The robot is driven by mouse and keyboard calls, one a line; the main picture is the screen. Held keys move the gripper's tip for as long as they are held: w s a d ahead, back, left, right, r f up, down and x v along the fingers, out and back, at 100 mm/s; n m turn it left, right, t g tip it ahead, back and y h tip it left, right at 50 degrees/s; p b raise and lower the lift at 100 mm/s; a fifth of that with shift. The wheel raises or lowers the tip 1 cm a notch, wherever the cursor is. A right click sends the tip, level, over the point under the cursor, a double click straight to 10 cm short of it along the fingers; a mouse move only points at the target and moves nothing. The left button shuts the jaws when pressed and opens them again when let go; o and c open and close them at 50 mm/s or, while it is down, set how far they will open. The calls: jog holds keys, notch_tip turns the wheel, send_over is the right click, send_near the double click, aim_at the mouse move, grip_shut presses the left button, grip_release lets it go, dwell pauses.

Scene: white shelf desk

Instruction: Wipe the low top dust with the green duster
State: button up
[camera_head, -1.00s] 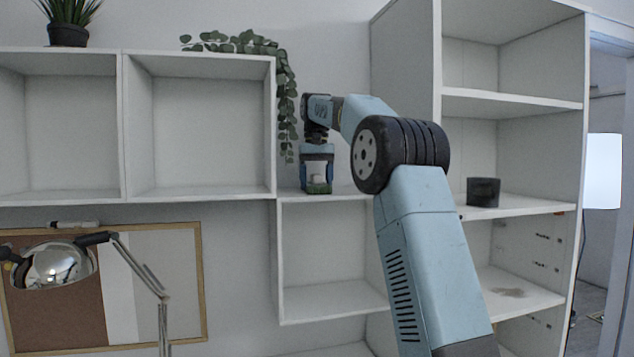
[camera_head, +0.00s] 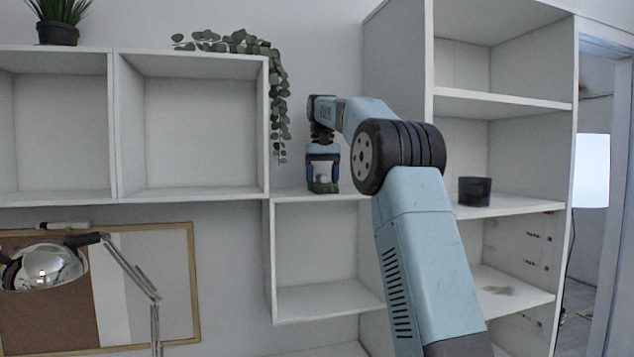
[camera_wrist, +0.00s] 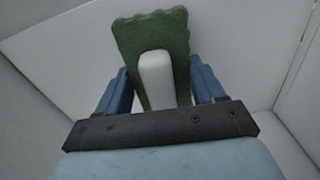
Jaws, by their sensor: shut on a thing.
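The green duster (camera_head: 325,187) is at the low top (camera_head: 290,194), the upper face of the lower open cubby. My gripper (camera_head: 323,178) points down and is shut on the duster's white handle. In the wrist view the green pad (camera_wrist: 140,38) and white handle (camera_wrist: 157,78) show between the blue fingers of my gripper (camera_wrist: 160,88). The pad looks to be on or just above the surface; I cannot tell which. No dust shows clearly on the low top, and part of it is hidden by the duster and my arm.
A hanging plant (camera_head: 280,100) trails down left of my gripper beside the upper cubby (camera_head: 266,130). A desk lamp (camera_head: 45,267) is lower left.

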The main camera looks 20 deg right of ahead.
aim_at(309, 192)
jog(key=shift+d, duration=4.55)
jog(key=shift+f, duration=0.1)
jog(key=shift+a, duration=0.2)
jog(key=shift+w+a, duration=0.1)
jog(key=shift+a, duration=3.15)
jog(key=shift+a, duration=3.2)
